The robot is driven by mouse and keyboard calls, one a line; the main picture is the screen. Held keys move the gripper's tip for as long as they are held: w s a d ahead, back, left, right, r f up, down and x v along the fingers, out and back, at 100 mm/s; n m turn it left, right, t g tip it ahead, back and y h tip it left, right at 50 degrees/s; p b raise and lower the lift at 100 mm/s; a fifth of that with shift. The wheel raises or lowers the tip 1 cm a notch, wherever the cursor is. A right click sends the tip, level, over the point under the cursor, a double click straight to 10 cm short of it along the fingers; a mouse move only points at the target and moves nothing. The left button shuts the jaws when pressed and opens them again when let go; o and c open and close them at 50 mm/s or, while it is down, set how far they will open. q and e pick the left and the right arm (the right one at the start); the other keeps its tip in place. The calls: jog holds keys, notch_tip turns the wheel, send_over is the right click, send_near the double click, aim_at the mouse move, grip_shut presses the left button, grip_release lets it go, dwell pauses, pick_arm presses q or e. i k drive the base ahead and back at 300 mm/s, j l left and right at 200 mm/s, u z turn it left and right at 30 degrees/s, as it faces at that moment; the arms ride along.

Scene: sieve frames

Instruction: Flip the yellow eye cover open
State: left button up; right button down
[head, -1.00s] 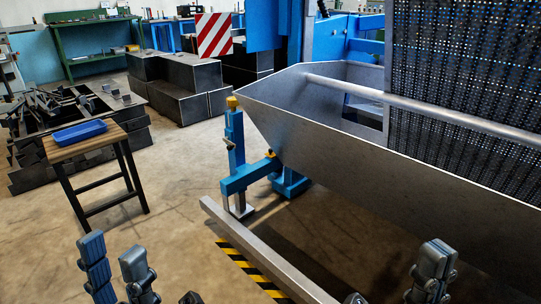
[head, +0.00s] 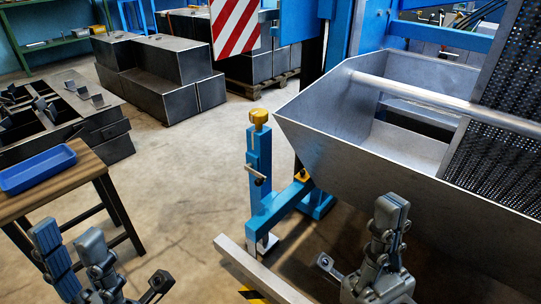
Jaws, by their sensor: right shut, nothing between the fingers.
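The yellow eye cover (head: 259,117) is a small rounded yellow cap on top of an upright blue post (head: 259,155), left of the grey metal hopper. It sits down on the post and looks closed, though its hinge is too small to make out. My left gripper (head: 68,238) is at the lower left, its two fingers apart with nothing between them. My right gripper (head: 390,208) is at the lower right in front of the hopper, fingers together and empty. Both grippers are apart from the cover in the picture.
The grey hopper (head: 400,185) with its bar fills the right side. A metal beam (head: 258,270) lies low in front of the post. A wooden table (head: 60,187) with a blue tray (head: 38,168) stands at left. Floor between table and post is clear.

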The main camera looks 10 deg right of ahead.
aim_at(303, 176)
jog(key=i+j, duration=0.55)
jog(key=i, duration=0.25)
jog(key=j+u, duration=0.05)
